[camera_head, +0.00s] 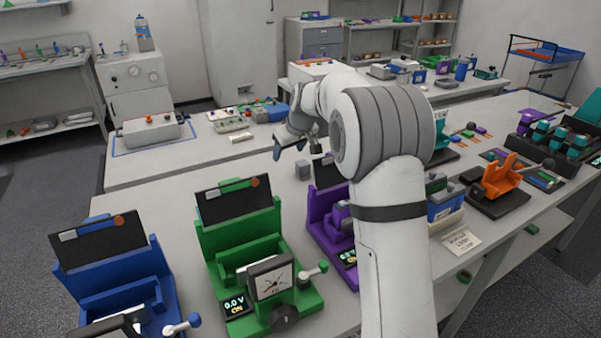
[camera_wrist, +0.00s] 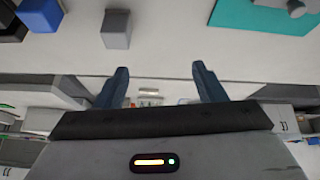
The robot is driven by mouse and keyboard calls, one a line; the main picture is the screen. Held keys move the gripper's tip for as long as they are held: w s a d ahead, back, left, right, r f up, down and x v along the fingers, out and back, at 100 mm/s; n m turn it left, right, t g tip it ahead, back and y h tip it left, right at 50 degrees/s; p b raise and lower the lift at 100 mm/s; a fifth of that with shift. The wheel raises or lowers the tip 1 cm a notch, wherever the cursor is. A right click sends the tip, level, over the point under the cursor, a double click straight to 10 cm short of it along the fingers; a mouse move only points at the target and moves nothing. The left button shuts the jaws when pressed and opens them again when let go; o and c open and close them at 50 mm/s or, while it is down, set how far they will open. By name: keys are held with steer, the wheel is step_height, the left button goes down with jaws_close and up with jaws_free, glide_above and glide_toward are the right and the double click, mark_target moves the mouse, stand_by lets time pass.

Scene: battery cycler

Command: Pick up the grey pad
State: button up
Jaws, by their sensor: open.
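A small grey block (camera_head: 302,170), the only thing I see that could be the grey pad, stands on the white bench behind the purple fixture. It also shows at the top of the wrist view (camera_wrist: 116,29), up and left of the fingers. My gripper (camera_head: 296,149) hangs just behind and above the block in the head view. Its two blue fingers are spread apart with nothing between them in the wrist view (camera_wrist: 160,68). The gripper and the block look apart. My arm hides part of the bench to the right.
A purple fixture (camera_head: 322,205), a green fixture (camera_head: 240,240) and a blue fixture (camera_head: 130,280) line the near bench. An orange fixture (camera_head: 500,178) stands at right. The wrist view shows a blue block (camera_wrist: 40,14) and a teal surface (camera_wrist: 245,17). Bench left of the grey block is clear.

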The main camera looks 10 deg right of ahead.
mark_target(303, 163)
steer(key=shift+m, duration=0.7)
steer(key=w+d+f, duration=0.2)
steer(key=d+f, duration=0.1)
steer(key=w+d+f, duration=0.1)
steer(key=d, duration=0.1)
steer(key=shift+w+d+f, duration=0.15)
steer(key=shift+w+d, duration=0.05)
steer(key=shift+w, duration=0.2)
steer(key=shift+w+d+f, duration=0.1)
steer(key=shift+d+f, duration=0.1)
steer(key=shift+f, duration=0.15)
steer(key=p+x, duration=0.1)
steer(key=x, duration=0.6)
steer(key=shift+w, duration=0.2)
steer(key=c, duration=1.1)
